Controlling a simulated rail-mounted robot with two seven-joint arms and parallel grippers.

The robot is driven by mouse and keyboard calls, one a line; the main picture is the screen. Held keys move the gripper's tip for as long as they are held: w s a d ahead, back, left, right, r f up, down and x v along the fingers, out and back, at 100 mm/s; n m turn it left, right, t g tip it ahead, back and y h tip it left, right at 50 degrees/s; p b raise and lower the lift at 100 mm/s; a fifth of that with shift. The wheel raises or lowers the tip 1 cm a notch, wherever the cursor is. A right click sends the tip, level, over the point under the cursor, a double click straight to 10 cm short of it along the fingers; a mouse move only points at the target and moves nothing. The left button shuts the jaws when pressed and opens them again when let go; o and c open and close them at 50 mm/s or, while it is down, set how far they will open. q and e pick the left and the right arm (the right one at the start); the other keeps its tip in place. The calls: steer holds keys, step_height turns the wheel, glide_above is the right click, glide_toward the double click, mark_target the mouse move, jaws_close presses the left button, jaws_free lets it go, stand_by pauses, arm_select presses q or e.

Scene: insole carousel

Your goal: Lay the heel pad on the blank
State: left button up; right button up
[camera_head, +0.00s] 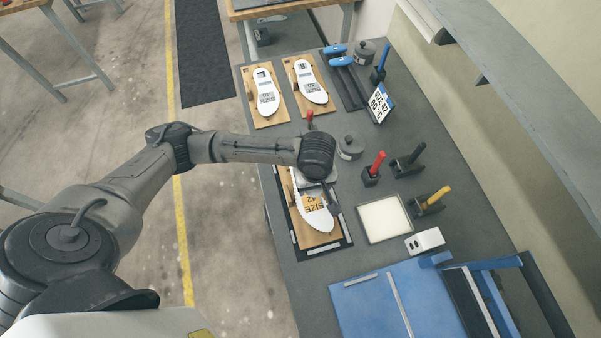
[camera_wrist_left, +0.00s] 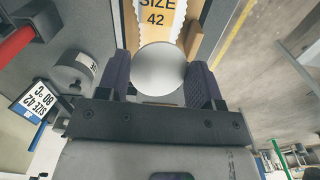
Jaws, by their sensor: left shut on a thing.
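The blank (camera_head: 318,218) is a white insole with an orange "SIZE 42" label (camera_head: 313,203), lying on a wooden board in a dark frame. The label and blank also show at the top of the left wrist view (camera_wrist_left: 158,14). My left gripper (camera_head: 318,184) is over the upper end of the blank, partly hidden by my own wrist. In the left wrist view its two dark padded fingers (camera_wrist_left: 161,82) are shut on a round pale disc, the heel pad (camera_wrist_left: 160,70). The pad overlaps the blank's near end in that view; I cannot tell whether they touch. My right gripper is not in view.
Two boards with white insoles (camera_head: 266,92) (camera_head: 312,82) lie at the back. A grey weight (camera_head: 350,148), red-handled tool (camera_head: 373,166), yellow-handled tool (camera_head: 433,201), pale tray (camera_head: 384,220) and white box (camera_head: 425,241) stand to the right. A blue panel (camera_head: 370,305) is in front.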

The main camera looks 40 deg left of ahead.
arm_select(q)
steer(key=f, duration=0.2)
steer(key=shift+w+a+f+n+b, duration=0.15)
steer(key=shift+a+f+n+b, duration=0.15)
steer(key=shift+a+f, duration=0.05)
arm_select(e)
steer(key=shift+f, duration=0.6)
arm_select(q)
steer(key=w+a+f, duration=0.2)
steer(key=a, duration=0.1)
steer(key=w+a+f, duration=0.2)
steer(key=a, duration=0.1)
steer(key=w+a+f+b, duration=0.1)
steer(key=w+a+f, duration=0.1)
steer(key=a, duration=0.1)
steer(key=shift+a+f, duration=0.1)
steer(key=shift+f, duration=0.15)
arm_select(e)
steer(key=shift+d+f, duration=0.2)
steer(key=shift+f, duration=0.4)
arm_select(q)
steer(key=shift+f+b, duration=0.35)
steer(key=shift+f, duration=1.65)
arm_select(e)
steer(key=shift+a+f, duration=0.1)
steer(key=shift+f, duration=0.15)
arm_select(q)
steer(key=shift+f, duration=0.1)
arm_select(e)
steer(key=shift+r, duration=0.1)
